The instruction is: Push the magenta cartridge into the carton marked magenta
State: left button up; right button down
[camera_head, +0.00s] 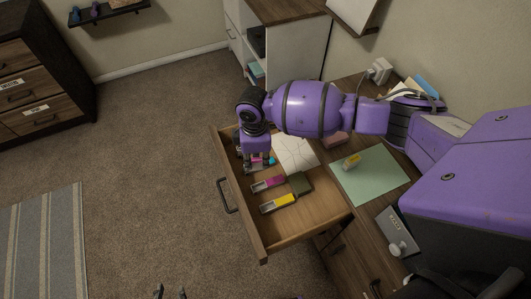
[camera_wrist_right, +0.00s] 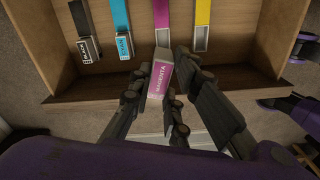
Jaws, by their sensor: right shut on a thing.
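The magenta cartridge (camera_wrist_right: 157,82), a pale block with a magenta label, is between the fingers of my right gripper (camera_head: 256,166), which is shut on it. In the wrist view it is tilted, its far end close to the near end of the carton with the magenta strip (camera_wrist_right: 161,13). I cannot tell whether it touches that carton. The magenta carton (camera_head: 268,184) lies in the open drawer, with a grey channel and a magenta end. My left gripper (camera_head: 170,292) shows only as two dark fingertips at the bottom edge, apart and empty.
The black (camera_wrist_right: 77,15) and cyan (camera_wrist_right: 120,14) cartons hold cartridges; the yellow carton (camera_head: 278,203) shows an open channel. A dark block (camera_head: 300,184) lies beside it. A yellow cartridge (camera_head: 352,161) rests on the green blotter (camera_head: 375,180). The drawer front (camera_head: 238,205) stands between cartons and floor.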

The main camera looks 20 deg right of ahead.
aim_at(258, 169)
jog(key=f+n, duration=0.1)
jog(key=f, duration=0.1)
jog(key=f+n, duration=0.1)
jog(key=f, duration=0.1)
jog(key=s+f+n, duration=0.1)
jog(key=f, duration=0.1)
